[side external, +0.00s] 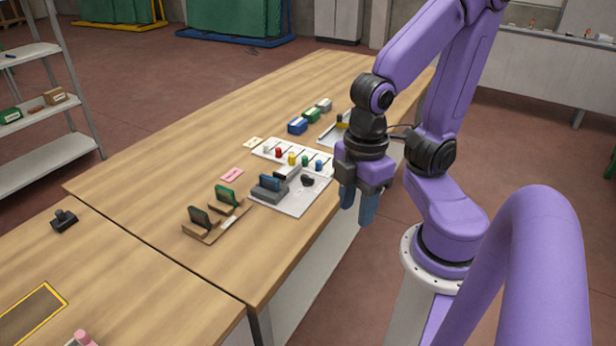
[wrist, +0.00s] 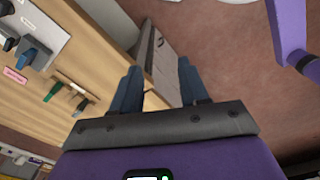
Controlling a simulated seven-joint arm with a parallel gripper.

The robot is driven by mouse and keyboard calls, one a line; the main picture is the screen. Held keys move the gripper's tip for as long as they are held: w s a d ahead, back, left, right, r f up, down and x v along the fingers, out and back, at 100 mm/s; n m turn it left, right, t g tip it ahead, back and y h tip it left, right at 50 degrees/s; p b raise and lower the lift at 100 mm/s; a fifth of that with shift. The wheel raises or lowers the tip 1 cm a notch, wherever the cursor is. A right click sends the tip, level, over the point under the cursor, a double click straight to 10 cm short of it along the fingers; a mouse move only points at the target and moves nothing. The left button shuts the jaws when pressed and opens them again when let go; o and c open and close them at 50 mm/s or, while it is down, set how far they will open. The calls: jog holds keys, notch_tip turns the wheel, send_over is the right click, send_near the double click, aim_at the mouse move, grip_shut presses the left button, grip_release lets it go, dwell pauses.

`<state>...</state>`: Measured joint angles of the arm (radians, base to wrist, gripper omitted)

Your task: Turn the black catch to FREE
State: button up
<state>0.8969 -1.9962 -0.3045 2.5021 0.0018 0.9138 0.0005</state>
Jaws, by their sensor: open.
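A light grey plate (side external: 296,208) lies near the right edge of the long wooden table. It carries a grey device (side external: 266,194) with a blue piece in it, and a small black knob (side external: 307,180) that looks like the catch. Its setting and any FREE lettering are too small to read. In the wrist view a black knob (wrist: 6,8) shows at the upper left corner, partly cut off. My gripper (side external: 358,206) is open and empty, to the right of the plate and apart from it. In the wrist view its two blue fingers (wrist: 160,88) are spread, with the table side and floor behind.
Behind the plate is a white strip (side external: 262,151) with several coloured knobs. In front is a wooden rack (side external: 214,230) with two upright dark pieces. A pink card (side external: 232,175) lies left. Blue (side external: 297,126) and green (side external: 311,115) boxes stand farther back. The table's left side is mostly clear.

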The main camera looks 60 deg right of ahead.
jog(key=w+d+r+m+g+h, duration=0.1)
jog(key=w+d+m, duration=0.15)
jog(key=w, duration=0.85)
jog(key=w+d+r+m+g+h, duration=0.1)
jog(key=w+m, duration=0.3)
jog(key=w, duration=0.6)
jog(key=w+d+f+m+g, duration=0.1)
jog(key=w+d+f+m, duration=0.15)
jog(key=w+d, duration=0.6)
jog(key=m+g+y, duration=0.2)
jog(key=m, duration=0.2)
send_near(307, 176)
jog(key=x, duration=0.8)
jog(key=shift+s+a+f, duration=0.1)
jog(key=shift+s+f, duration=0.1)
jog(key=shift+f, duration=0.15)
grip_shut()
